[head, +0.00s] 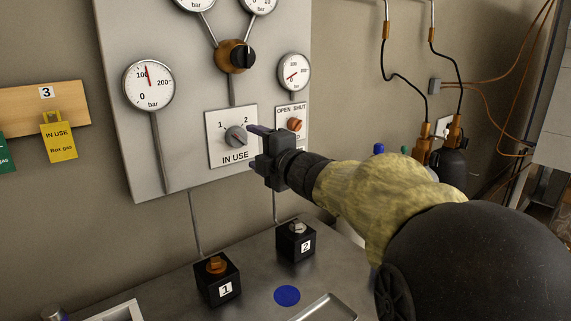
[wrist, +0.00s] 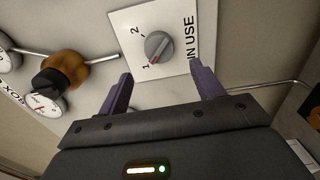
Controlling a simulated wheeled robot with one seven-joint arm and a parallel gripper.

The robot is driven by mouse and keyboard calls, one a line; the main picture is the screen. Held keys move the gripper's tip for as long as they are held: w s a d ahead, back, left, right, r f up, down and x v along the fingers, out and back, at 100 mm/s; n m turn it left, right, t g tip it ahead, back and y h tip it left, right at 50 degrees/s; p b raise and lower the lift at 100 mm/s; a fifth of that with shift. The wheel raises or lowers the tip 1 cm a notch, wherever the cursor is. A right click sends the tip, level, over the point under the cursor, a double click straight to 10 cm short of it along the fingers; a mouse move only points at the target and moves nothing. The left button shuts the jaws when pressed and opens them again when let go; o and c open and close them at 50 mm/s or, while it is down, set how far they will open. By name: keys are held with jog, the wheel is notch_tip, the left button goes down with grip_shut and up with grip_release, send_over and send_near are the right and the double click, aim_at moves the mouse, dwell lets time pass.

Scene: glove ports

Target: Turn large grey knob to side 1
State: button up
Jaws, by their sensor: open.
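The large grey knob (head: 235,136) is on a white plate (head: 216,152) marked 1, 2 and IN USE, on the upright panel. In the wrist view the knob (wrist: 158,46) has a red mark on its face, turned towards the 1. My gripper (head: 254,149) is open and empty in front of the plate, just right of the knob in the head view. In the wrist view its two purple fingers (wrist: 162,69) stand apart, with the knob beyond and between their tips. The fingers do not appear to touch the knob.
A small orange OPEN/SHUT knob (head: 294,124) is close by on the right. A black knob on a brass body (head: 236,56) is above. Gauges (head: 148,85) sit around the panel. Black blocks marked 1 (head: 218,280) and 2 (head: 296,242) stand on the bench below.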

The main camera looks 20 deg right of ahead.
jog(key=v, duration=1)
